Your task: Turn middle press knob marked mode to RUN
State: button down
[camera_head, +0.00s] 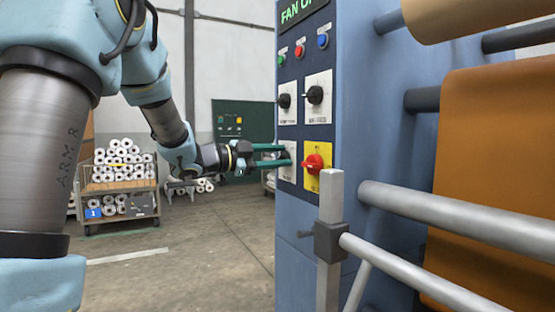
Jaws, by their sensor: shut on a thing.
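The press control panel (304,108) is on the narrow face of the blue cabinet. It carries two black knobs on white plates, a left one (284,101) and a right one (315,95). Below them are a lower-left white plate (289,174) and a red knob (314,163) on a yellow plate. My gripper (287,155) reaches in from the left, its two green fingers at the lower-left plate. It is shut on the knob there, which the fingers mostly hide. The plate markings are too small to read, so I cannot tell the knob's setting.
Red, green and blue buttons (322,41) sit above the knobs. A grey post (330,230) and metal rollers (460,219) stand close at the right, beside an orange-brown sheet (490,180). A cart of white rolls (122,170) stands behind on the left. The floor between is clear.

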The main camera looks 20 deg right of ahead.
jog(key=shift+c, duration=1.8)
grip_release()
jog(key=shift+a, duration=0.1)
jog(key=a, duration=1)
jog(key=shift+s+a, duration=0.3)
jog(key=shift+s, duration=0.15)
